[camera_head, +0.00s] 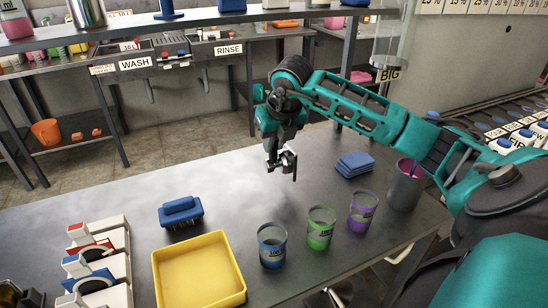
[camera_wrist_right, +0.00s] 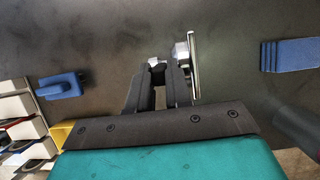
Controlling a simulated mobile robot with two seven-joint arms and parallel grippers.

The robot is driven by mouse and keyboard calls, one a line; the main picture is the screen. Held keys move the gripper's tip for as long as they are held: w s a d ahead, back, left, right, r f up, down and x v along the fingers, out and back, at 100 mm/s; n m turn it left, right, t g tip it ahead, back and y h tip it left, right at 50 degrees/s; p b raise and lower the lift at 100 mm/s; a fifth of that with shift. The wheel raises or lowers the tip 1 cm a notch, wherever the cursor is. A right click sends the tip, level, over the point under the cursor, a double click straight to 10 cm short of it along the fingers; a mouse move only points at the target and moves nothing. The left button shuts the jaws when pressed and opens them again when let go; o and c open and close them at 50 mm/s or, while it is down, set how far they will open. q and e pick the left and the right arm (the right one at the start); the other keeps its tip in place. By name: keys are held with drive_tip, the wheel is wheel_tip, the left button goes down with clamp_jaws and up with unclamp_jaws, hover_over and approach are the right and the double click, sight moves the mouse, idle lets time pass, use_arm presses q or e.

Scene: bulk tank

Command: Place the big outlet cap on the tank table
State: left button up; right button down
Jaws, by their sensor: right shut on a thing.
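My right gripper (camera_head: 279,166) is above the grey metal table (camera_head: 110,205), shut on a shiny metal piece with a flat round face, which looks like the outlet cap (camera_head: 289,164). In the right wrist view the gripper's fingertips (camera_wrist_right: 168,68) are close together. The cap (camera_wrist_right: 194,66) shows edge-on at the right finger, its disc standing upright, with the dark table top behind it. The cap appears to be clear of the table, but the exact gap is hard to tell. My left gripper is not seen.
A yellow tray (camera_head: 160,282), a blue brush (camera_head: 180,211), blue folded cloths (camera_head: 355,164) and blue, green and purple labelled cups (camera_head: 320,228) stand on the table. A grey cup (camera_head: 404,190) is at right. A BIG sign (camera_head: 388,75) hangs behind. The table around the gripper is clear.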

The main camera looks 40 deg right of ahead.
sight(275, 155)
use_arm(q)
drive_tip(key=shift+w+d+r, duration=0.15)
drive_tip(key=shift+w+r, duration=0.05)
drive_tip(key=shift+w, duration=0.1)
use_arm(e)
drive_tip(key=shift+f, duration=2.15)
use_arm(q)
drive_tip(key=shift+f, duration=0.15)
use_arm(e)
drive_tip(key=shift+f, duration=0.1)
drive_tip(key=c, duration=1.1)
unclamp_jaws()
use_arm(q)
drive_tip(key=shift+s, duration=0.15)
use_arm(e)
drive_tip(key=shift+o, duration=0.2)
drive_tip(key=shift+r, duration=0.2)
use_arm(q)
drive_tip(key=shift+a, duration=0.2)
use_arm(e)
drive_tip(key=v, duration=1.2)
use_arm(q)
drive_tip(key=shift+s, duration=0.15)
use_arm(e)
drive_tip(key=shift+f, duration=0.1)
